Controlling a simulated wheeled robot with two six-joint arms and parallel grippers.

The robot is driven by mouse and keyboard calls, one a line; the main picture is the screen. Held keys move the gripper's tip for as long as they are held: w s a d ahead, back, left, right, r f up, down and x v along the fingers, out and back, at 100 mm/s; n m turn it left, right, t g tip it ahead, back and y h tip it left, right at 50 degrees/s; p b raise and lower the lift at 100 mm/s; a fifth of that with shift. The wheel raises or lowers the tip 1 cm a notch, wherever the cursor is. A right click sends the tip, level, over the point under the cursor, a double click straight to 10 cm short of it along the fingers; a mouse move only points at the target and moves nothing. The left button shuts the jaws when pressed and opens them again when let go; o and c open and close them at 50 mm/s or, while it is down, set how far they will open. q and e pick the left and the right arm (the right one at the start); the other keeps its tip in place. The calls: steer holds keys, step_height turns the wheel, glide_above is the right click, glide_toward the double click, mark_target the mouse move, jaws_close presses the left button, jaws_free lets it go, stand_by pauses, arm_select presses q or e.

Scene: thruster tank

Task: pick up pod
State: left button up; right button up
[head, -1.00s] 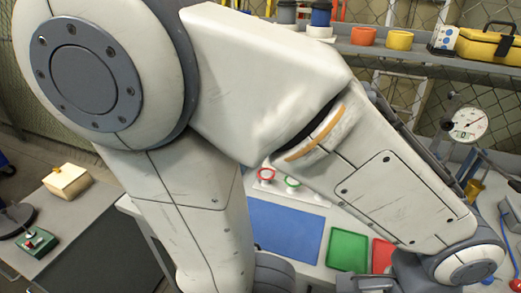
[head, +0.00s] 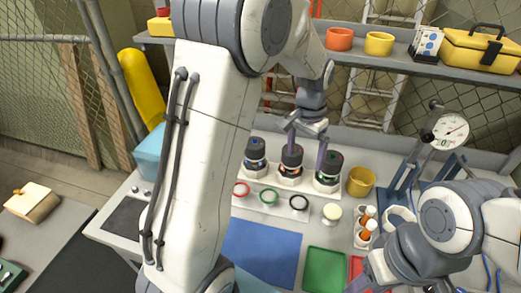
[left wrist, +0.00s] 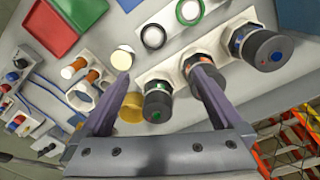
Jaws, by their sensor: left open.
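Three dark, round pods stand upright in a row in white holders on the bench. The left one has a blue band (head: 256,150), the middle one an orange band (head: 290,160), the right one a green mark (head: 328,166). My left gripper (head: 306,158) is open and empty, pointing down above the middle and right pods. In the left wrist view, the green-marked pod (left wrist: 157,102) shows between the open fingers. One finger partly covers the orange-banded pod (left wrist: 197,66); the blue-banded pod (left wrist: 264,48) is outside them. My right arm is at lower right; its fingers cannot be made out.
Red (head: 241,188), green (head: 269,196) and black (head: 299,202) rings lie before the pods. A yellow cup (head: 360,181) stands right of them, near a dial gauge (head: 451,128). A shelf (head: 400,54) runs behind. A blue mat (head: 262,252) and green tray (head: 324,268) are in front.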

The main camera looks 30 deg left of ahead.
arm_select(q)
steer(key=w+a+f+n+p, duration=0.15)
steer(key=w+a, duration=0.35)
steer(key=a, duration=0.7)
steer(key=p, duration=0.1)
glide_above(255, 141)
steer(key=d, duration=0.1)
steer(key=shift+w+d+f+n, duration=0.1)
steer(key=shift+f+n, duration=0.35)
steer(key=shift+f, duration=0.2)
steer(key=f+p, duration=0.1)
steer(key=f, duration=0.1)
steer(key=a+f, duration=0.1)
steer(key=f, duration=0.2)
steer(key=shift+a+f+p, duration=0.1)
steer(key=shift+f+p, duration=0.05)
steer(key=shift+p, duration=0.2)
steer(key=shift+f+p, duration=0.45)
steer(key=shift+f, duration=0.1)
steer(key=f+p, duration=0.2)
steer(key=f, duration=0.1)
steer(key=shift+s+a+f, duration=0.1)
steer(key=shift+s+f, duration=0.1)
steer(key=shift+f, duration=0.55)
arm_select(e)
step_height(255, 141, up, 8)
steer(key=shift+r, duration=0.15)
arm_select(q)
steer(key=shift+c, duration=0.3)
